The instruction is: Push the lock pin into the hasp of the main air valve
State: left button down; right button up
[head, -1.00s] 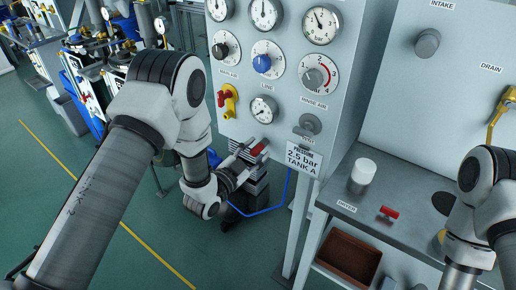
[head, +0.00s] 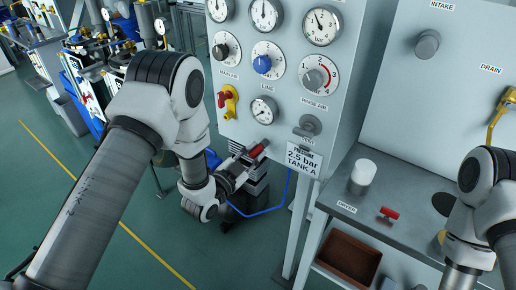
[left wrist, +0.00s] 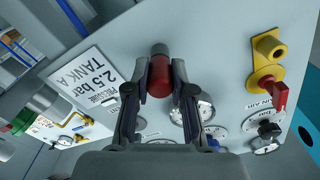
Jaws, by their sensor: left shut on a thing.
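My left gripper (head: 250,158) is shut on a red pin (left wrist: 160,80) with a dark grey end. In the left wrist view the pin sits between both fingertips (left wrist: 160,72). In the head view the red pin (head: 257,151) is in front of the grey panel, below the small line gauge; I cannot tell if it touches the panel. The main air valve (head: 228,98) is yellow with a red handle, up and left of the pin. It also shows at the right of the left wrist view (left wrist: 265,76). Its hasp is too small to make out. My right gripper is out of view.
Gauges and knobs (head: 263,62) cover the panel above. A pressure sign (head: 304,158) hangs right of my left gripper. The bench (head: 350,212) at right holds a white cylinder (head: 363,172) and a red-handled part (head: 388,215). A blue hose (head: 262,211) runs below.

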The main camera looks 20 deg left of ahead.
aim_at(252, 155)
pick_arm(q)
jog(key=shift+v, duration=1.55)
